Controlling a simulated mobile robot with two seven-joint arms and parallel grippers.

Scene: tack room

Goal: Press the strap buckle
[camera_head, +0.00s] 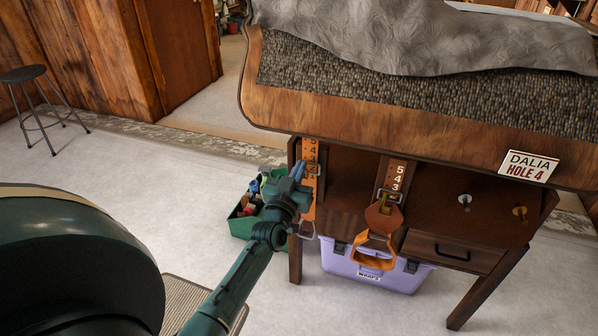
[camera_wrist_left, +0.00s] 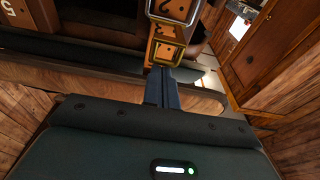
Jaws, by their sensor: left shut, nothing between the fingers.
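An orange-brown numbered strap (camera_head: 309,205) hangs at the left end of the wooden table, with a metal buckle (camera_head: 314,170) on it. In the left wrist view the strap (camera_wrist_left: 167,34) carries a large metal buckle (camera_wrist_left: 176,18) and a smaller brass-coloured frame (camera_wrist_left: 166,63) below it. My left gripper (camera_head: 299,168) is shut and empty, at the strap close to the buckle. Its fingertips (camera_wrist_left: 160,71) appear at the lower edge of the brass frame; I cannot tell whether they touch. A second numbered strap (camera_head: 397,172) with its own buckle (camera_head: 390,196) hangs to the right. My right gripper is not in view.
An orange stirrup (camera_head: 375,262) hangs below the second strap. A lilac lidded box (camera_head: 400,281) stands under the table. A green crate (camera_head: 242,226) of items sits behind my left arm. A stool (camera_head: 24,75) stands far left on open floor.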

